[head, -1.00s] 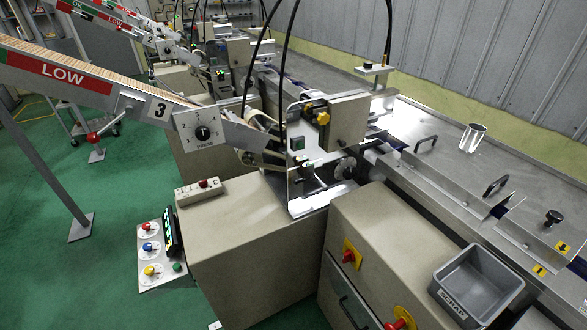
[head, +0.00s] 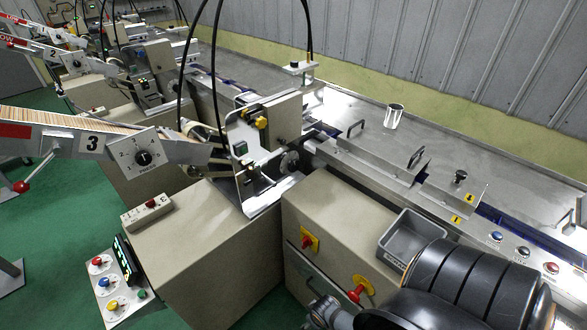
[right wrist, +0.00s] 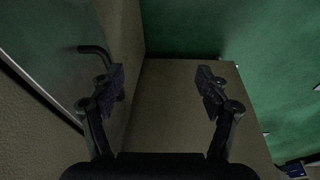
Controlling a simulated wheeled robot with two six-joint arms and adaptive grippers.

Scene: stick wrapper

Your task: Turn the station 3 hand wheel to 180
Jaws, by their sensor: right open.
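In the head view my right arm comes in at the bottom right, well short of that wheel. My left gripper is out of view.
A grey bin (head: 410,237) stands on the beige cabinet (head: 345,230) close to my right arm. Red knobs (head: 357,291) stick out of that cabinet's front. A control panel (head: 121,284) is at lower left. A metal cup (head: 394,117) stands on the back table.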

